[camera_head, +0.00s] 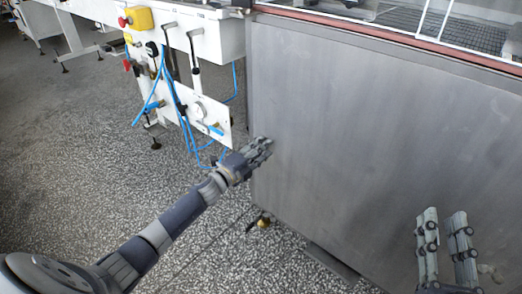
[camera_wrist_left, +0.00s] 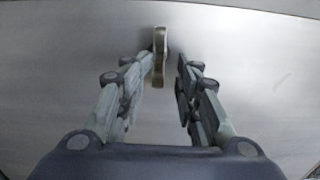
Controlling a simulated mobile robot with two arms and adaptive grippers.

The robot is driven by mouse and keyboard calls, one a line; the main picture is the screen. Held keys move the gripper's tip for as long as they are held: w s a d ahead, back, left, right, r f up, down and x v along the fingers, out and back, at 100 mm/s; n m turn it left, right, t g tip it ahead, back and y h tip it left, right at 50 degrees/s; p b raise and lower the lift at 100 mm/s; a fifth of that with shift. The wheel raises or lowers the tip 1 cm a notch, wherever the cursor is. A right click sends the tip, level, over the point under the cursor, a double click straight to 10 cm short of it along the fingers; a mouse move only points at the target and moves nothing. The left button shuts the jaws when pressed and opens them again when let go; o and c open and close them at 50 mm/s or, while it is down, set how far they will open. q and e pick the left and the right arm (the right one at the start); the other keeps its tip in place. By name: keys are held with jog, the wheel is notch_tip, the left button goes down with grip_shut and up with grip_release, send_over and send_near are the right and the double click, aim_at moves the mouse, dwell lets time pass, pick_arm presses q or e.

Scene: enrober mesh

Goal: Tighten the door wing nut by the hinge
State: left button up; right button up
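The wing nut (camera_wrist_left: 160,52) shows in the left wrist view as a small brownish-metal piece, narrow and upright against the grey steel panel (camera_head: 360,140). My left gripper (camera_wrist_left: 166,64) is partly open, with its fingertips on either side of the nut. The nut is closer to the left-hand finger in that view; I cannot tell whether they touch. In the head view the left gripper (camera_head: 268,146) is at the panel's left edge, and the nut is hidden there. My right gripper (camera_head: 444,212) is open and empty in front of the panel at lower right.
A white machine frame (camera_head: 210,40) with a red-and-yellow emergency stop (camera_head: 137,19), levers and blue hoses (camera_head: 178,105) stands left of the panel. A reddish strip and white-framed guard (camera_head: 420,30) run above the panel. Speckled floor (camera_head: 90,150) is open at left.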

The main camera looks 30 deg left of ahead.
pick_arm(q)
jog(key=shift+d, duration=0.15)
jog(key=v, duration=1.2)
dwell(0.4)
